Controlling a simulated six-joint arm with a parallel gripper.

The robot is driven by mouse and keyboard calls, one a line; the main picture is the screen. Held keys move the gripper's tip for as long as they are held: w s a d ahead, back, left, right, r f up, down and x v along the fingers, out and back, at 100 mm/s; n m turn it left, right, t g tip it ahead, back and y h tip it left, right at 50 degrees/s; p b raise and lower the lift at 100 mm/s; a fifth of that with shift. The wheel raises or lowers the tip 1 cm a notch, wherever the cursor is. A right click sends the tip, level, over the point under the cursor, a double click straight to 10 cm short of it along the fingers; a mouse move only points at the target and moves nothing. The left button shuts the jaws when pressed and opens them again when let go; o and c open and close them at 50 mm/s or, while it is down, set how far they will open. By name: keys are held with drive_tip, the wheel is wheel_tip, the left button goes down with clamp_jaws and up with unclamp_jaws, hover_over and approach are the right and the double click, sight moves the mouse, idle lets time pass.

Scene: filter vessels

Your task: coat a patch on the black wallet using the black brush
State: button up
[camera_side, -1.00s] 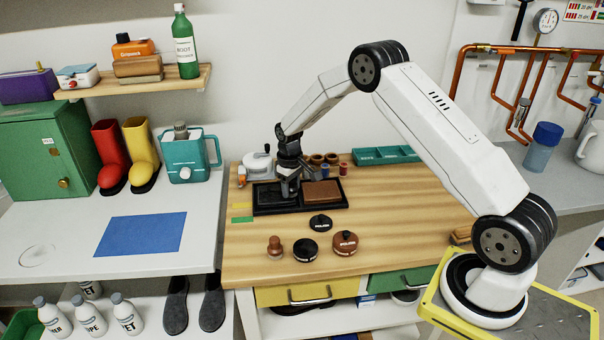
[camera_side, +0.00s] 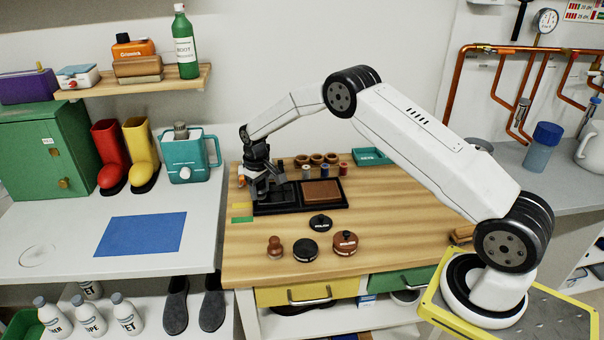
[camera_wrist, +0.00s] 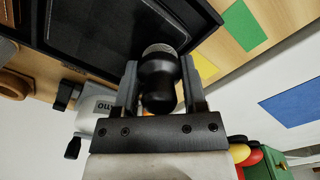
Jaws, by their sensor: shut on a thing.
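My gripper (camera_side: 266,188) is shut on the black brush, over the left end of the black tray (camera_side: 300,211). In the wrist view the black brush (camera_wrist: 160,82) shows as a rounded black knob with a pale band between the fingers of my gripper (camera_wrist: 158,92). The black wallet (camera_side: 290,197) lies in the tray's left compartment, partly hidden by my gripper; its dark surface (camera_wrist: 95,25) shows in the wrist view. I cannot tell whether the brush touches it. A brown wallet (camera_side: 322,192) lies in the right compartment.
A brown brush (camera_side: 274,247), a black tin (camera_side: 305,250), a brown tin (camera_side: 345,243) and a black lid (camera_side: 320,222) stand in front of the tray. Wooden cups and spools are behind it. Yellow (camera_side: 242,206) and green (camera_side: 243,220) patches lie left. The bench front is clear.

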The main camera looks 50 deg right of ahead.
drive_tip(key=shift+w+a, duration=0.3)
drive_tip(key=shift+a, duration=0.05)
drive_tip(key=shift+w+r, duration=0.1)
drive_tip(key=shift+r, duration=3.9)
